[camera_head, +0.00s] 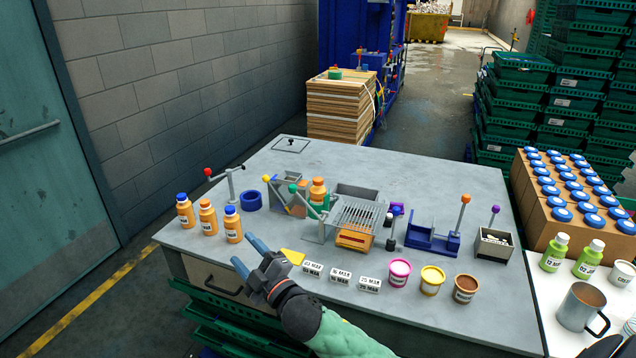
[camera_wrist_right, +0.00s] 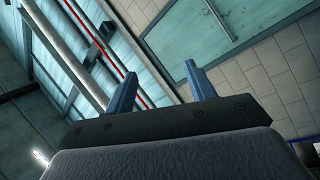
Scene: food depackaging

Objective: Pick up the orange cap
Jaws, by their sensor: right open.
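Three orange bottles stand in a row at the table's left front. The middle bottle (camera_head: 208,219) carries an orange cap (camera_head: 206,204); the left bottle (camera_head: 185,213) and right bottle (camera_head: 233,228) carry blue caps. Another orange bottle (camera_head: 318,191) with an orange top sits in the fixture near the table's middle. My right gripper (camera_head: 243,253) is open and empty at the front edge, just in front of and right of the row, apart from the bottles. In the right wrist view, its two blue fingers (camera_wrist_right: 161,84) are spread with nothing between them. My left gripper is not in view.
Lever fixtures (camera_head: 232,183) and a wire rack (camera_head: 358,215) stand behind. A blue ring (camera_head: 251,201) lies behind the bottles. The table's back is mostly clear.

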